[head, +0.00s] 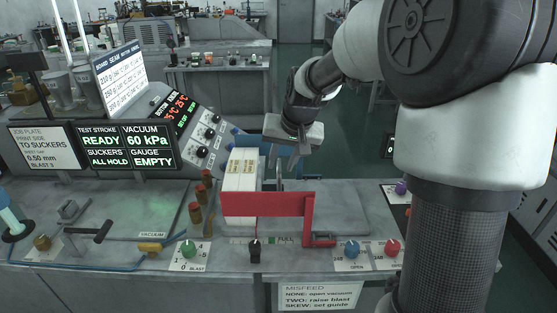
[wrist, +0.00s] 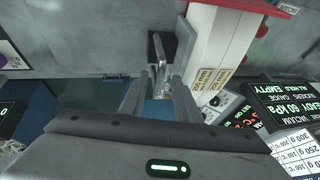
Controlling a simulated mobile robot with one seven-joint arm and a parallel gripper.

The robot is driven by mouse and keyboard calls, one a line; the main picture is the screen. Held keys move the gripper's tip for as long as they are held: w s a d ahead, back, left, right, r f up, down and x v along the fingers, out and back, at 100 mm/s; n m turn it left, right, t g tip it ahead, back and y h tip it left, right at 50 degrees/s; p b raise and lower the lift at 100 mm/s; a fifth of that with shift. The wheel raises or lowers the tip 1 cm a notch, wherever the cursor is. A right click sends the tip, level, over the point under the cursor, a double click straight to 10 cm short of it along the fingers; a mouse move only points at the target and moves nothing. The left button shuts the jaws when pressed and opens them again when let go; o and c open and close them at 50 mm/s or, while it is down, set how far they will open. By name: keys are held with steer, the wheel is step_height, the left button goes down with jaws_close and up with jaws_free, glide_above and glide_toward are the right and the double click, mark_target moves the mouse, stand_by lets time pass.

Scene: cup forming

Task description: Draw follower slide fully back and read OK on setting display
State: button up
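My gripper (head: 284,162) points down just behind and right of the white stack (head: 240,188) in the head view. In the wrist view its two fingers (wrist: 158,82) are apart. An upright metal piece (wrist: 163,52), probably the follower slide's handle, shows between and beyond the fingertips; I cannot tell whether they touch it. It rises from a dark slot. The display (head: 126,147) reads TEST STROKE READY, VACUUM 60 kPa, SUCKERS ALL HOLD and GAUGE EMPTY; no OK is legible. It also shows upside down in the wrist view (wrist: 285,105).
A red bracket (head: 268,204) stands across the stack's front. Brown-capped posts (head: 195,214) stand left of it. Coloured knobs (head: 352,249) line the front edge. A sloped panel (head: 205,135) stands at the left. The grey top (head: 345,210) right of the bracket is clear.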

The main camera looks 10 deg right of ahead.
steer(key=shift+w+a+f, duration=0.1)
steer(key=shift+w+f, duration=0.1)
steer(key=shift+f, duration=0.2)
steer(key=shift+c, duration=0.2)
jaws_close()
steer(key=s+d+b, duration=0.1)
steer(key=s+d, duration=0.1)
steer(key=d, duration=1.1)
steer(key=s+d, duration=0.3)
steer(key=d, duration=1)
steer(key=shift+b, duration=0.4)
steer(key=shift+s, duration=0.1)
steer(key=shift+o, duration=0.2)
jaws_free()
steer(key=shift+d, duration=0.15)
